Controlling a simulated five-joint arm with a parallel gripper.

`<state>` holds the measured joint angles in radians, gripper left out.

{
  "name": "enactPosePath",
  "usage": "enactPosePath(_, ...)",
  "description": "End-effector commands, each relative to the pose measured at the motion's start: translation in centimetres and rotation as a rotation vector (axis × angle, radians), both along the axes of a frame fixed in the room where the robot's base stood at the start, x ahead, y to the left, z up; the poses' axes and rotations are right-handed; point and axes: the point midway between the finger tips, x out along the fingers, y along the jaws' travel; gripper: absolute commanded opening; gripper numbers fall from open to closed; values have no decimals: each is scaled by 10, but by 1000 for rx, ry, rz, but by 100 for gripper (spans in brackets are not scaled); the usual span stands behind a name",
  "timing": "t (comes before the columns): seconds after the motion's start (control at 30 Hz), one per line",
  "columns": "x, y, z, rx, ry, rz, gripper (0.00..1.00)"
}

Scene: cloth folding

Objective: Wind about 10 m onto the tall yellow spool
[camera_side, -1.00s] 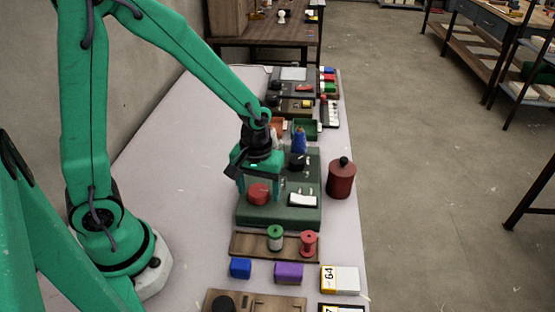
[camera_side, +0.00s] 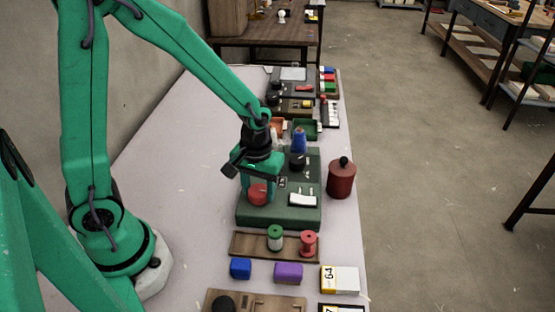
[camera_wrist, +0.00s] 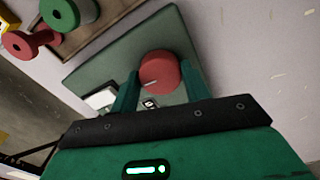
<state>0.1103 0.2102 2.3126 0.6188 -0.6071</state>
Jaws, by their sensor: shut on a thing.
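A green winding machine (camera_side: 270,215) stands on the table, with a round red knob (camera_side: 257,193) at its front left. My gripper (camera_side: 259,188) points down over the machine and is shut on the red knob. The wrist view shows the red knob (camera_wrist: 160,70) with a pale mark on it, between the two green fingers of my gripper (camera_wrist: 158,85). A blue cone-shaped thing (camera_side: 299,141) stands at the back of the machine. A green spool (camera_side: 275,238) and a red spool (camera_side: 308,243) stand on a wooden board. I cannot make out a yellow spool.
A dark red lidded canister (camera_side: 341,180) stands right of the machine. A blue block (camera_side: 240,268), a purple block (camera_side: 288,273) and a white-and-yellow box marked 64 (camera_side: 340,280) lie in front. Small trays and devices fill the table's far end. The table's left side is clear.

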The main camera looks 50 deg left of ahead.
Motion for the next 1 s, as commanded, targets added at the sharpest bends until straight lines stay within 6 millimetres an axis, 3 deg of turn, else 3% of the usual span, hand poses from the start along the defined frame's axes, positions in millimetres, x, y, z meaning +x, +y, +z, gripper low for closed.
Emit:
enactPosePath(0.7,0,0,1,0,0,-572,24)
enactPosePath(1.0,0,0,1,0,0,-738,24)
